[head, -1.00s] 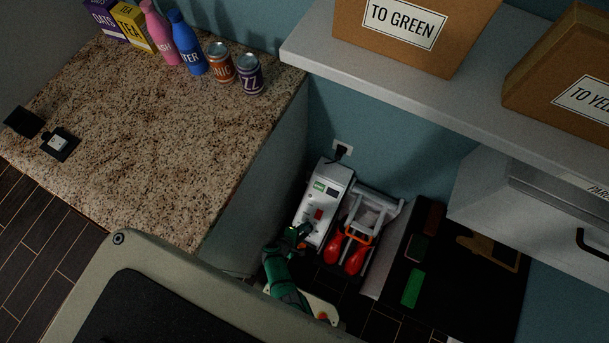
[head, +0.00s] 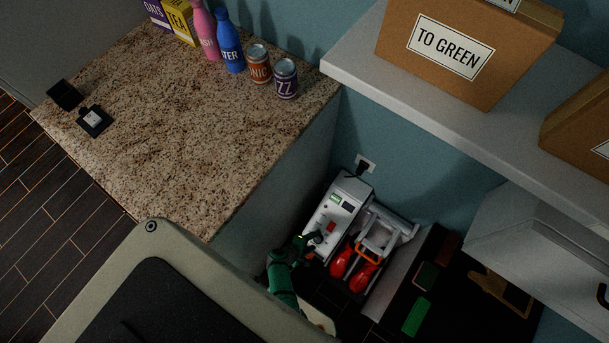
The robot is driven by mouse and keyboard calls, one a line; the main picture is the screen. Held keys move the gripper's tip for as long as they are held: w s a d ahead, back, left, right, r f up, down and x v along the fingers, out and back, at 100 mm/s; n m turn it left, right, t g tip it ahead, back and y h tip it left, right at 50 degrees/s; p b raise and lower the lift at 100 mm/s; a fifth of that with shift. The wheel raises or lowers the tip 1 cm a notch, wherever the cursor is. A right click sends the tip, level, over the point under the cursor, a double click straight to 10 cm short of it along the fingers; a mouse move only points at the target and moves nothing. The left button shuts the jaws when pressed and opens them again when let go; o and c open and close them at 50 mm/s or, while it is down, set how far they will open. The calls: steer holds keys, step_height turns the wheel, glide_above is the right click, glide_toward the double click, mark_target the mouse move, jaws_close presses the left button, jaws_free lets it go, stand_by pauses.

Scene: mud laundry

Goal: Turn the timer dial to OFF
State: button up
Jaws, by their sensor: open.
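A white box-shaped machine (head: 338,206) stands low in the gap right of the counter. Its top face has a small green label, a dark display and a red switch (head: 331,227). My gripper (head: 312,240), at the end of my green arm, is at the near end of this top face, just below the red switch in the picture. The gripper is small and dark here; I cannot tell whether it touches the machine. The timer dial cannot be made out; the gripper may cover it.
A black plug sits in the wall outlet (head: 365,163) behind the machine. A grey frame (head: 380,238) with red boot-like items stands close on its right. A dark mat (head: 440,270) lies further right. The granite counter (head: 190,120) and a shelf (head: 430,110) with cardboard boxes flank the gap.

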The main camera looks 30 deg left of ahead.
steer(key=v, duration=0.9)
steer(key=shift+s+r, duration=0.2)
steer(key=shift+r, duration=0.05)
steer(key=s+d+r+m+g+y, duration=0.15)
steer(key=s+r+m+y, duration=0.25)
steer(key=s+r+m, duration=0.6)
steer(key=w+d+r+m+t, duration=0.1)
steer(key=d+r+m+t, duration=0.2)
steer(key=r, duration=1)
steer(key=w+d+r+m+t, duration=0.2)
steer(key=d+r, duration=0.3)
steer(key=r, duration=0.9)
steer(key=w+d+r+m+t+h, duration=0.1)
steer(key=d+r+m+t, duration=0.2)
steer(key=r, duration=1)
steer(key=shift+w+d+r+m+t, duration=0.2)
steer(key=shift+d+m+t, duration=0.15)
steer(key=shift+d+m, duration=0.3)
steer(key=c, duration=0.5)
steer(key=shift+s, duration=0.1)
steer(key=shift+c, duration=0.2)
